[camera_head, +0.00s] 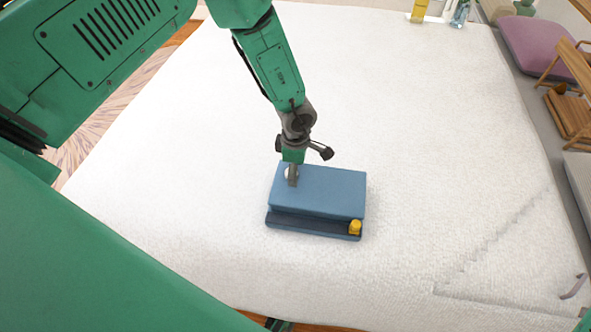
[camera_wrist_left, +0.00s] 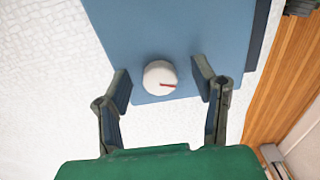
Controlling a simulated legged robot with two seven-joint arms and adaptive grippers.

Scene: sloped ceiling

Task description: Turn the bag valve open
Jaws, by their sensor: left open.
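The blue bag (camera_head: 325,192) lies on a white textured surface in the head view, and it also shows in the left wrist view (camera_wrist_left: 190,35). A round white valve knob (camera_wrist_left: 159,76) with a red mark sits on the bag near its edge. The red mark points to the right in the wrist view. In the head view the knob is mostly hidden behind my left gripper (camera_head: 292,180). In the wrist view my left gripper (camera_wrist_left: 161,88) is open, with one finger on each side of the knob and a visible gap to each. My right gripper is not seen.
A yellow cap (camera_head: 355,227) stands at the bag's front right corner, along a dark strip. A yellow bottle (camera_head: 419,11) stands at the far edge. A pink cushion (camera_head: 540,45) and a wooden chair (camera_head: 570,95) are at the right. The white surface around the bag is clear.

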